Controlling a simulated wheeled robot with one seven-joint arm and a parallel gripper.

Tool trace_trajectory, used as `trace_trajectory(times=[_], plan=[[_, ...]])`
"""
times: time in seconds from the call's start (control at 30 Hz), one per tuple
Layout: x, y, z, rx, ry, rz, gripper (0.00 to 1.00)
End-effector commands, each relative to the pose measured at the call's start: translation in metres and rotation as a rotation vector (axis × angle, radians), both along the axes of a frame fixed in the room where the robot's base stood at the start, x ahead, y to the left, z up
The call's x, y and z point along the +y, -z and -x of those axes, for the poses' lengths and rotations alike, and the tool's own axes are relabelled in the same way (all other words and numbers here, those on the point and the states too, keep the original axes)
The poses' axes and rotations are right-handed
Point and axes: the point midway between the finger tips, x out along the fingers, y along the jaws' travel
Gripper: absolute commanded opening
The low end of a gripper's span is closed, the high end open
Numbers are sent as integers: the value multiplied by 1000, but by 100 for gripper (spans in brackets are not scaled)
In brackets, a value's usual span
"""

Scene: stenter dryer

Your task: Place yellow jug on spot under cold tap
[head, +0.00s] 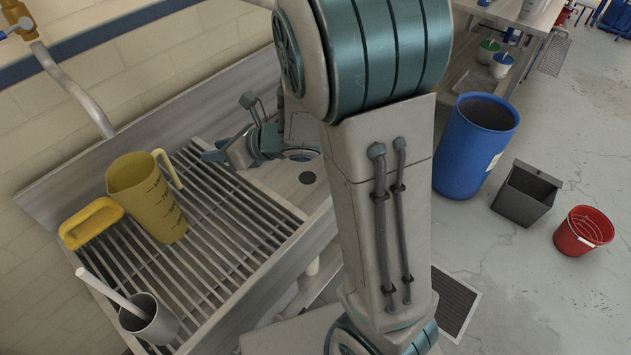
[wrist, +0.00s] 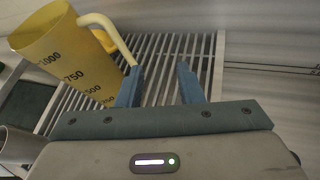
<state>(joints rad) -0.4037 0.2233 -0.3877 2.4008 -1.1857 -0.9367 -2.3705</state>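The yellow jug (head: 148,205) stands upright on the slatted rack (head: 235,245) of the sink unit, its handle toward my gripper. It also shows in the wrist view (wrist: 68,75), with dark volume marks. My gripper (head: 213,155) is open and empty, to the right of the jug in the head view. In the wrist view, my gripper's fingers (wrist: 160,85) are apart, with the left finger close to the jug's handle; contact cannot be told. A tap with a grey spout (head: 72,88) is on the wall at the upper left. I cannot make out a marked spot under it.
A yellow handled item (head: 90,222) lies left of the jug. A grey beaker (head: 150,320) with a white rod stands at the rack's near left corner. A blue barrel (head: 463,155), dark bin (head: 522,195) and red bucket (head: 580,232) stand on the floor at right.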

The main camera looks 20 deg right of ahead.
Motion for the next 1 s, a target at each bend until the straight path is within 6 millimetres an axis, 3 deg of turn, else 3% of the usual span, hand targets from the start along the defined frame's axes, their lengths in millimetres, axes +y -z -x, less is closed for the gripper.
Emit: trace_trajectory(times=[0.17, 0.37, 0.5, 0.63, 0.87, 0.9, 1.0], plan=[[-58, -25, -22, 261, 500, -195, 33], [-123, -43, -11, 558, 1065, -547, 33], [-159, -49, 17, 748, 1439, -855, 33], [-181, -50, 56, 913, 1768, -1166, 33], [-185, -49, 140, 1145, 2306, -1722, 33], [-183, -49, 153, -1119, -2282, 1724, 33], [-175, -49, 181, -1001, -2108, 1619, 33]])
